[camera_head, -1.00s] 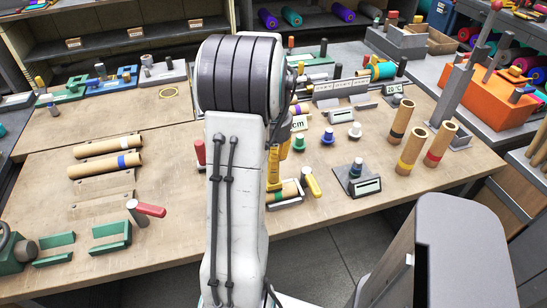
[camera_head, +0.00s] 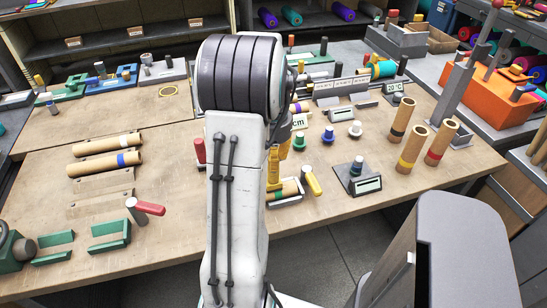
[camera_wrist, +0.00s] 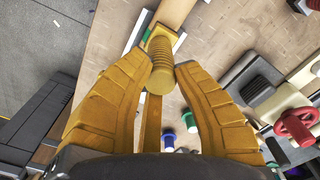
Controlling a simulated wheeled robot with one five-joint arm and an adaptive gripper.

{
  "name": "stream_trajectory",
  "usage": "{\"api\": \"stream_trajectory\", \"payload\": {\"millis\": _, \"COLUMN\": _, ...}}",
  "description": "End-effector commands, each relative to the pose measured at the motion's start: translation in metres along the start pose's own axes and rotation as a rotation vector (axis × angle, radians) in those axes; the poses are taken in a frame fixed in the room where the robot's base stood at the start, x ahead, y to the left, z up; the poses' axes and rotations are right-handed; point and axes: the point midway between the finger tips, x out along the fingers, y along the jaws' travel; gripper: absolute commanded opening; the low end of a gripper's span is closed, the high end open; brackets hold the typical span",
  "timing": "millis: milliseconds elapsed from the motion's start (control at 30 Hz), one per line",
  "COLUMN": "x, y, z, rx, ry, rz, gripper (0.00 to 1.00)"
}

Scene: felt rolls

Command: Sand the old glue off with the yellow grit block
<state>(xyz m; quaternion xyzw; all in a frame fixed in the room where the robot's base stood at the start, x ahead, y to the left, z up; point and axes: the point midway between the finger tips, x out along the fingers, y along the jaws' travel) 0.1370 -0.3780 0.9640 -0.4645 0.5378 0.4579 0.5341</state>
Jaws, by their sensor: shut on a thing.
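My gripper (camera_wrist: 162,85) is shut on a yellow ribbed grip (camera_wrist: 162,62), which looks like the handle of the yellow grit block. A yellow plate-like part (camera_wrist: 178,38) shows at its far end, close to a tan roll (camera_wrist: 174,10); I cannot tell if they touch. In the head view my gripper (camera_head: 275,168) is partly behind my arm, just above a roll with a green band (camera_head: 285,189) lying in a pale cradle (camera_head: 287,202). Any glue is too small or hidden to tell.
Two tubes (camera_head: 105,161) lie at left. Coloured knobs (camera_head: 328,135) stand behind.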

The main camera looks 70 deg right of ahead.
Motion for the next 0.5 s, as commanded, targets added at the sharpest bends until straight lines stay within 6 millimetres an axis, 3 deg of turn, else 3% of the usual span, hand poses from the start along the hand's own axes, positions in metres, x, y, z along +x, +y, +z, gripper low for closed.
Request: {"api": "stream_trajectory", "payload": {"millis": 500, "x": -0.0009, "y": 0.0076, "z": -0.008, "rx": 0.002, "ry": 0.001, "rz": 0.0, "gripper": 0.0}}
